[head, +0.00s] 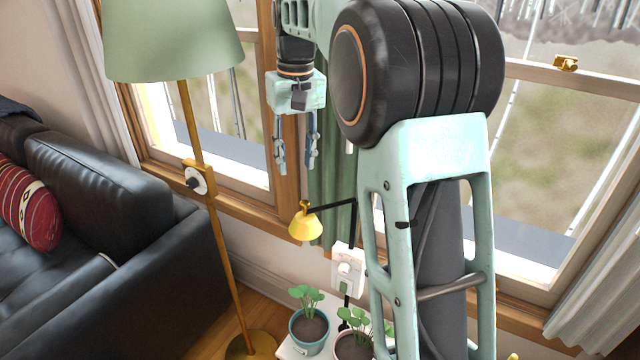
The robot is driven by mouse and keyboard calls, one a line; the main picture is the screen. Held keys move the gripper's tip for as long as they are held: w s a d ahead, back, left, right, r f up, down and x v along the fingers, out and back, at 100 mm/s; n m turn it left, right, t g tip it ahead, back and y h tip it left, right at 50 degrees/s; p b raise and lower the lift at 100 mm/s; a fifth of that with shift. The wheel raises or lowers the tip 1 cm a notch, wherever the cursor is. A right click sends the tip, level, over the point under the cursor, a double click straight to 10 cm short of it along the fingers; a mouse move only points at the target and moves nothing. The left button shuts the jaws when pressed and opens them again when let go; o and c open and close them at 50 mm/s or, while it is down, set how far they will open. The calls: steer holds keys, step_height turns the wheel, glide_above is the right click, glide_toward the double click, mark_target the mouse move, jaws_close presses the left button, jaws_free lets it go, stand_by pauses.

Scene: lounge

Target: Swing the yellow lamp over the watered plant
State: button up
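The yellow lamp (305,224) has a small cone shade, facing down, on a thin black jointed arm. The shade hangs to the left of the arm's post, roughly above the teal-potted plant in the picture. One plant in a teal pot (309,331) and one in a pinkish pot (351,347) stand side by side below; my arm partly hides the pinkish one. I cannot tell which is watered. My gripper (296,150) hangs above the lamp in the picture, fingers pointing down, apart and empty. It touches nothing that I can see.
A white box with a dial (347,270) is beside the lamp post. The plants stand on a pale surface (290,350). A green-shaded floor lamp (188,180) and a black sofa (130,240) are at left. Windows and a green curtain (333,190) are behind.

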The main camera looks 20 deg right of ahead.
mark_target(305, 202)
steer(key=shift+g, duration=0.4)
steer(key=f, duration=0.3)
steer(key=d+f, duration=0.1)
steer(key=f, duration=0.3)
steer(key=f+b, duration=0.1)
steer(key=f, duration=0.3)
steer(key=shift+s+d+f, duration=0.2)
steer(key=shift+s+f, duration=0.05)
steer(key=shift+s, duration=0.15)
jaws_close()
